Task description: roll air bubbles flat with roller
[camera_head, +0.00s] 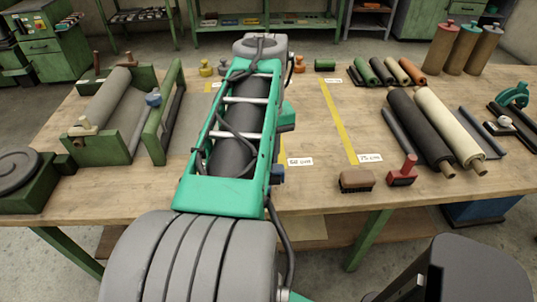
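A red hand tool (403,171) that looks like a small roller stands near the front edge of the wooden table (320,120), right of centre. A brown block brush (356,181) lies just left of it. My green and grey arm reaches over the table's middle and covers much of it. My gripper cannot be made out past the arm. No flat sheet with bubbles is visible; the surface under the arm is hidden.
A green roll stand (100,145) holds a grey roll at left. Black (420,130) and cream (449,130) rolls lie at right, with smaller rolls behind. Upright rolls (465,50) stand at back right. Table is clear around the yellow tape line (339,125).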

